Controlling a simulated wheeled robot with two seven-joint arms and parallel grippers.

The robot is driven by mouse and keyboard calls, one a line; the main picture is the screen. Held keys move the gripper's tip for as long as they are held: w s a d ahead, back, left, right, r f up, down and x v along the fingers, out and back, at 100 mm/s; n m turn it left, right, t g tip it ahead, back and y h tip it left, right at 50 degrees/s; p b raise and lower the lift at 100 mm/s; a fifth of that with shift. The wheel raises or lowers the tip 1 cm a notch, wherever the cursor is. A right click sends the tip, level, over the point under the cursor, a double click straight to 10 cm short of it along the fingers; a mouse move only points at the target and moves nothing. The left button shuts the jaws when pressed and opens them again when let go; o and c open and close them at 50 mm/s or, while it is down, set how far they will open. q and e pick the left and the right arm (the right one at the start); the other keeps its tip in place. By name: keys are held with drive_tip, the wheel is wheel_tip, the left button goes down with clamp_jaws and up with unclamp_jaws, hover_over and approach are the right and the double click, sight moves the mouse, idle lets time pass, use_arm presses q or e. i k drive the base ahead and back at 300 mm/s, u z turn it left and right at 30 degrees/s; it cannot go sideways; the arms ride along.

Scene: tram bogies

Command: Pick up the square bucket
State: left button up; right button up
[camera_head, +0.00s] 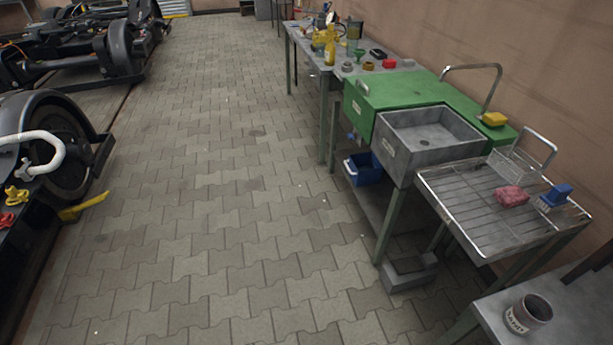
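A blue square-sided bucket (368,171) stands low under the green sink unit, on the lower shelf or floor. I cannot tell which. A pale strip, perhaps its handle, shows at its left side. The sink and its front leg partly hide its right side. Neither of my grippers is in view.
The green bench (410,88) holds a grey sink (425,140); a wire drain rack (460,190) juts out in front. A dark grey box (408,271) sits low by the legs. Bogies with wheels (50,150) line the left. The paved floor (200,200) between is clear.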

sight(361, 169)
drive_tip(key=u, duration=0.4)
drive_tip(key=i, duration=1.65)
drive_tip(key=z, duration=1.35)
drive_tip(key=i, duration=1)
drive_tip(key=z, duration=1)
